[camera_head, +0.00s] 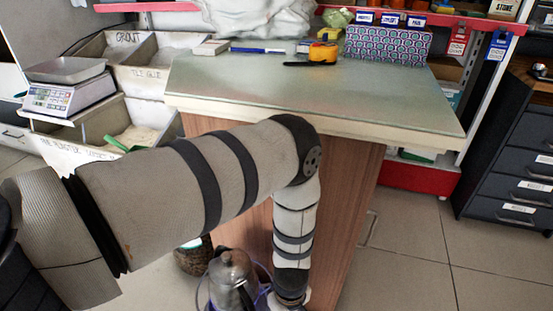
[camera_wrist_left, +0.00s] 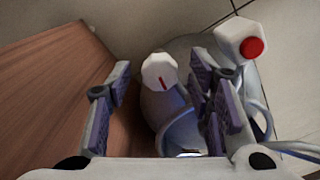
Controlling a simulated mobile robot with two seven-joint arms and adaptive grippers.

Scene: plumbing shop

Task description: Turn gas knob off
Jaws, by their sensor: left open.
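A white faceted knob (camera_wrist_left: 159,72) with a short red mark shows in the left wrist view, on top of a grey rounded body. I take it for the gas knob. My left gripper (camera_wrist_left: 163,88) is open, with one purple-padded finger on each side of the knob in the picture. Contact with the knob cannot be told. In the head view my left arm reaches down in front of the counter, and its gripper is mostly hidden at the bottom edge. The knob cannot be made out there. My right gripper is not in view.
A white block with a red round face (camera_wrist_left: 241,40) stands close by the right finger. The counter's wooden side (camera_wrist_left: 55,85) is close on the left. A metal kettle-like vessel (camera_head: 231,272) stands on the floor beside my arm. Open floor (camera_head: 405,255) lies to the right.

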